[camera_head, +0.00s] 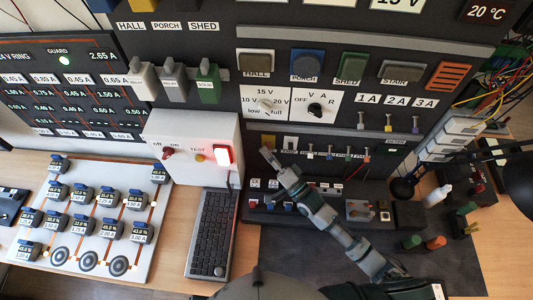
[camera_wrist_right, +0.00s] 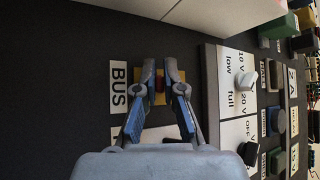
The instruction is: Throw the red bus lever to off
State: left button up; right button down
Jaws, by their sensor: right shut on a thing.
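The red bus lever (camera_wrist_right: 159,86) shows only as a small red and yellow patch beside the white BUS label (camera_wrist_right: 119,87) in the right wrist view. My right gripper (camera_wrist_right: 161,72) has its two fingers on either side of it, shut on it. In the head view my right gripper (camera_head: 268,154) reaches up from the lower right to the dark panel, just right of the white box. There it covers most of the lever, so the lever's exact position cannot be told. My left gripper is not in view.
The white box (camera_head: 190,140) with a lit red lamp (camera_head: 223,156) stands close left of my right gripper. A voltage knob plate (camera_head: 265,103) sits just above it. A keyboard (camera_head: 210,235) lies below the box. Loose wires (camera_head: 505,75) hang at the right.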

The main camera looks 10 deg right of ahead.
jog(key=c, duration=1.3)
grip_release()
jog(key=shift+f, duration=0.35)
jog(key=shift+d+r, duration=0.1)
jog(key=shift+r, duration=0.05)
jog(key=s+d, duration=0.3)
jog(key=s, duration=0.1)
jog(key=s+d+f, duration=0.1)
jog(key=s+d, duration=0.5)
jog(key=s, duration=0.1)
jog(key=shift+s+f, duration=0.15)
jog(key=shift+s, duration=0.2)
